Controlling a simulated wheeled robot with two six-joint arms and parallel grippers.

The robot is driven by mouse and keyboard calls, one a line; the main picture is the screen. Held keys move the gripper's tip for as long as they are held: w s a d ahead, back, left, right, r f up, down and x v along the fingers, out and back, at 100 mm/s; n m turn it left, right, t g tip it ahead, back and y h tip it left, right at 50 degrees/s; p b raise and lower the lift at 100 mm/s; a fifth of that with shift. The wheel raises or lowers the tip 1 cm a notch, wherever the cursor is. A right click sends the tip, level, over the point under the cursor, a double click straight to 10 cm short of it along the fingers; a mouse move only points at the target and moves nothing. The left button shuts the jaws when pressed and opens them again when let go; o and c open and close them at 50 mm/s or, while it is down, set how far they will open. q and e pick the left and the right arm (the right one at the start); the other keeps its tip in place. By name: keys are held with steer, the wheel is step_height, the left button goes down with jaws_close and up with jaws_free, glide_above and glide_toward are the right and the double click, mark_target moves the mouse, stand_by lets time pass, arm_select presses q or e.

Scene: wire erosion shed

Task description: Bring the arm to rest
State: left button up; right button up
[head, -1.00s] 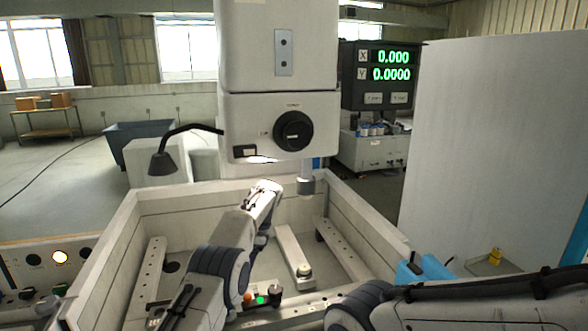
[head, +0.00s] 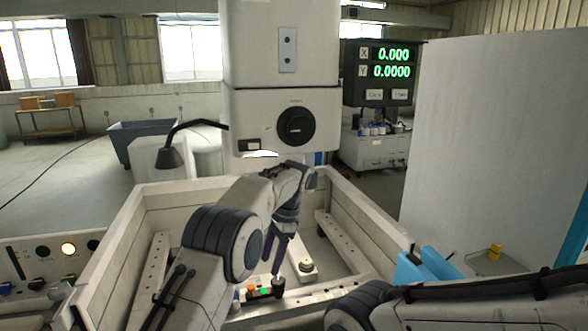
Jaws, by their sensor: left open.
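My left arm comes in from the lower left and reaches over the machine's open tank (head: 180,193). My left gripper (head: 279,268) points down inside the tank, with its dark fingers apart and nothing seen between them. Its tips are close to a small dark block with an orange and a green button (head: 265,291); I cannot tell whether they touch it. My right arm lies across the lower right, and its gripper is out of view.
The machine head (head: 283,120) hangs over the tank. A rail with a round knob (head: 306,266) lies on the tank floor. A control panel (head: 40,262) is at the left, a desk lamp (head: 170,158) behind, a blue object (head: 428,266) and a tall pale cabinet (head: 490,150) at the right.

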arm_select(q)
steer(key=s+d+r+n+h+b, duration=0.1)
steer(key=s+d+r, duration=0.15)
steer(key=s, duration=0.65)
steer(key=s+d+r+n+h, duration=0.1)
steer(key=s+d+r, duration=0.15)
steer(key=s, duration=0.55)
steer(key=s+a+f+n+h+b, duration=0.1)
steer(key=s+a+f, duration=0.1)
steer(key=s, duration=0.9)
steer(key=s+a+f+n+t+h, duration=0.1)
steer(key=s+f, duration=0.3)
steer(key=s, duration=0.7)
steer(key=shift+a+f+n+b, duration=0.2)
steer(key=shift+a+n+b, duration=0.2)
steer(key=shift+a, duration=0.15)
arm_select(e)
step_height(320, 180, down, 3)
steer(key=shift+r, duration=0.1)
steer(key=shift+a, duration=0.1)
